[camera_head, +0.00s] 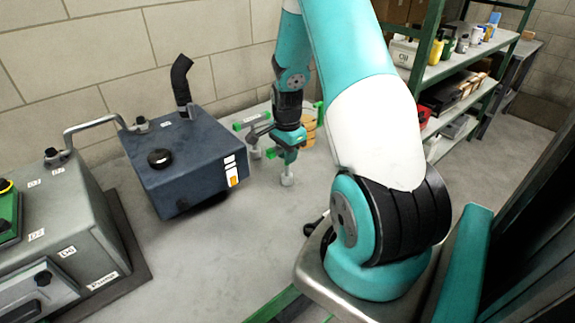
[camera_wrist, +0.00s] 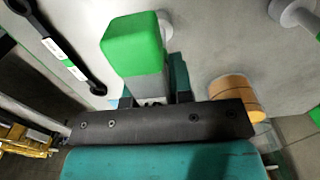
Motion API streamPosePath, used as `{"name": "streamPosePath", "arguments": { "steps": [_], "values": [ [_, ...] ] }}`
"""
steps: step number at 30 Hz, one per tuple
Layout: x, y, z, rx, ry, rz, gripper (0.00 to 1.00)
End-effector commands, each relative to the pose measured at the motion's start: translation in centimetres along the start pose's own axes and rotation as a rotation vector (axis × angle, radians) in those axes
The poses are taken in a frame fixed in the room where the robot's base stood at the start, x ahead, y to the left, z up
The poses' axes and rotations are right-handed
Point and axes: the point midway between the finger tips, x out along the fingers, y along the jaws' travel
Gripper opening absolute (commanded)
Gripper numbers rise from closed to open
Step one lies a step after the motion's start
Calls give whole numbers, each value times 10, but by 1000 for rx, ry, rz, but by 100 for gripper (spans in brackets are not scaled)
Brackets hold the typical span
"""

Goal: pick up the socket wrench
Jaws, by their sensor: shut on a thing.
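The socket wrench has a green-tipped grey crossbar, which shows at the top middle of the wrist view (camera_wrist: 135,48). In the head view its pale lower end (camera_head: 287,180) shows below my gripper (camera_head: 287,153). My gripper is shut on the crossbar. The jaws hide the middle of the bar, and I cannot tell whether the lower end touches the grey surface. In the wrist view my gripper (camera_wrist: 152,100) spans the bar from below.
A dark blue tank (camera_head: 185,160) stands left of my gripper. A tan cylinder (camera_wrist: 236,95) is close on the right in the wrist view. A black spanner with a label (camera_wrist: 62,45) lies at upper left there. Shelves (camera_head: 450,70) stand at the right.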

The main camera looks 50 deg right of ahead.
Motion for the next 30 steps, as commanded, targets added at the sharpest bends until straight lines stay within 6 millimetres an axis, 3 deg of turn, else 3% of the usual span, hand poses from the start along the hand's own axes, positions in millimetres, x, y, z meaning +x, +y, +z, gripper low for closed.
{"name": "streamPosePath", "arguments": {
  "steps": [8, 13, 17, 24, 30],
  "values": [
    [-4, -1, 0, 0, 1, -3, 0],
    [-22, -2, -1, 0, 3, -6, 0],
    [-53, -2, -1, 0, 4, -10, 0],
    [-127, -1, -1, 0, 4, -10, 0],
    [-174, -1, 0, 0, 3, -6, 0]
  ]
}}
